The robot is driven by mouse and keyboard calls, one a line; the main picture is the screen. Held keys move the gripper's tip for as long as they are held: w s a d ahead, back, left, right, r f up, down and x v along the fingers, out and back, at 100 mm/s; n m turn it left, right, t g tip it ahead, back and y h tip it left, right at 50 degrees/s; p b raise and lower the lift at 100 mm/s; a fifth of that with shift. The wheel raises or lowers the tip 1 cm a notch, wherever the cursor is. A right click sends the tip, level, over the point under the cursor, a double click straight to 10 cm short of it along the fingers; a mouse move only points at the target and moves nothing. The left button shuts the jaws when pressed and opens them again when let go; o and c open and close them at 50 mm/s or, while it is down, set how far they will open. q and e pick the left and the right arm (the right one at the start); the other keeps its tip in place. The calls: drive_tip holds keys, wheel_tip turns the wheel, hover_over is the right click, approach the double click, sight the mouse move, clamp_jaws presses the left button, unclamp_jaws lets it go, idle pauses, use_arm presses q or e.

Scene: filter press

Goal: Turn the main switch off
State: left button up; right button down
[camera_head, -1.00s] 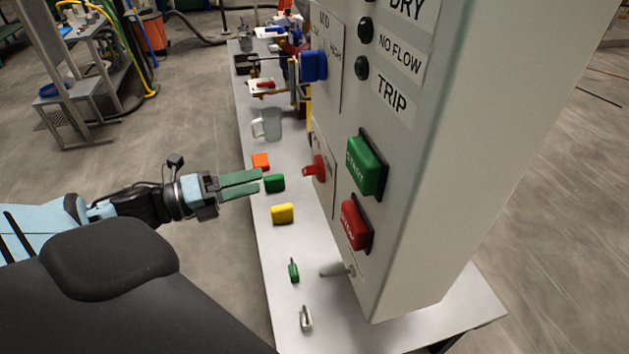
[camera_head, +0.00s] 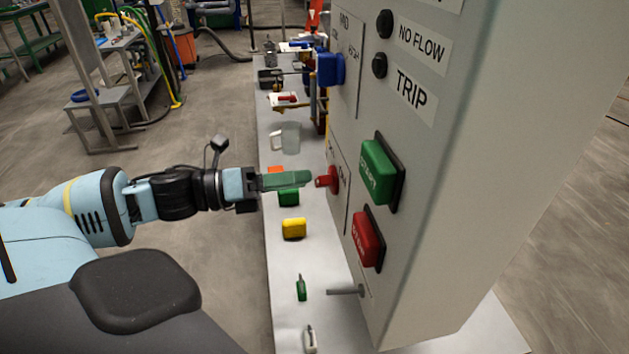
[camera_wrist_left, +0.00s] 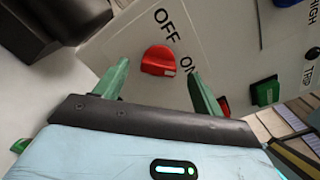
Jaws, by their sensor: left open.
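The main switch is a red rotary knob (camera_head: 328,180) on the side face of the grey control box. My right gripper is not in view.
The control box (camera_head: 450,200) carries a green START button (camera_head: 380,172), a red STOP button (camera_head: 366,238) and a blue knob (camera_head: 328,69).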

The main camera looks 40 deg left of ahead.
sight(316, 178)
use_arm(q)
drive_tip(key=shift+b+x, duration=0.95)
drive_tip(key=shift+x, duration=0.8)
drive_tip(key=shift+w, duration=0.1)
drive_tip(key=shift+c, duration=0.3)
drive_tip(key=c, duration=0.9)
